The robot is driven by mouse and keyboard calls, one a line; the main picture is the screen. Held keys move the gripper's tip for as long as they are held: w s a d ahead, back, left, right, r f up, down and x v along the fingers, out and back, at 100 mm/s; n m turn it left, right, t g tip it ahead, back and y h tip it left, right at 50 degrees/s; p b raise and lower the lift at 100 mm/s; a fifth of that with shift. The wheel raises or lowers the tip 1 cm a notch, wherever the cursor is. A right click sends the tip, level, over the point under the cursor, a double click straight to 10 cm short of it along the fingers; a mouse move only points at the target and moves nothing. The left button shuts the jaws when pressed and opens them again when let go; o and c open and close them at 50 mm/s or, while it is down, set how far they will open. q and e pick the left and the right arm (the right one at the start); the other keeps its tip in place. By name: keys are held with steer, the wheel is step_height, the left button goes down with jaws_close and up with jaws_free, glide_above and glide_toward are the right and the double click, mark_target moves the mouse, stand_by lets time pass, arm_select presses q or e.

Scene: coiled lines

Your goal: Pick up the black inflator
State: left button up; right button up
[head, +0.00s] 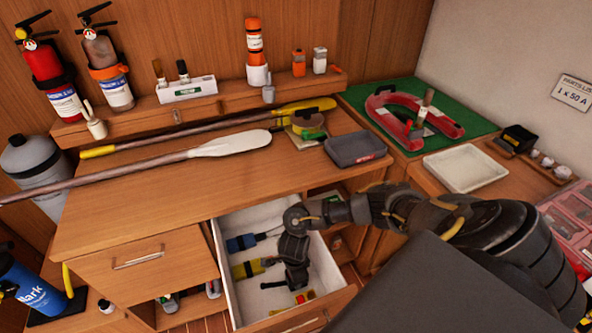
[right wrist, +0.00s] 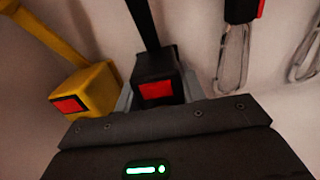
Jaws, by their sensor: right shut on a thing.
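The black inflator (right wrist: 154,64) is a dark boxy body with a red patch on its end and a long dark part running away from it. It lies inside the open white drawer (head: 222,272). My right gripper (head: 295,280) reaches down into the drawer. In the right wrist view its grey fingers sit on both sides of the black body, shut on it. In the head view my gripper and wrist hide most of the inflator. My left gripper is in neither view.
A yellow inflator-like tool (right wrist: 92,90) lies close left of the black one. Metal carabiners (right wrist: 233,60) hang or lie to the right. A blue tool (head: 242,243) is deeper in the drawer.

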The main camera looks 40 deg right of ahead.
steer(key=shift+c, duration=1.3)
steer(key=shift+r, duration=0.1)
